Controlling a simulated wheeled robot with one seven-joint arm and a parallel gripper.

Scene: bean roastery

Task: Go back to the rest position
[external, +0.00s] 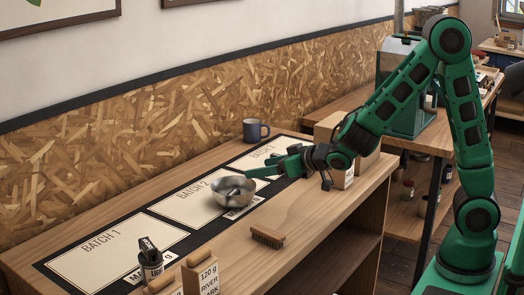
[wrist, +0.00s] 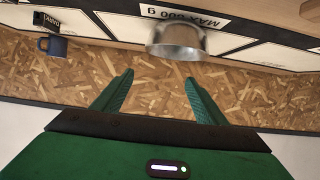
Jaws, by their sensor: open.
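My green arm reaches over the bench from the right in the external view. My gripper (external: 268,172) is above the bench, between the BATCH 2 and BATCH 3 cards, pointing left. In the wrist view my gripper (wrist: 159,98) has its two green fingers spread apart with nothing between them. A metal bowl (external: 235,191) sits on the BATCH 2 card (external: 190,199), close to the fingertips in the external view. The bowl (wrist: 177,42) also shows in the wrist view, beyond the fingers and apart from them. The contact of the bowl's base with the card is partly hidden.
A dark blue mug (external: 252,131) stands at the back of the bench. A brush (external: 267,236) lies near the front edge. A labelled bag (external: 200,272) and a dark-topped container (external: 150,258) stand at the front left. The BATCH 1 card (external: 110,252) has clear space.

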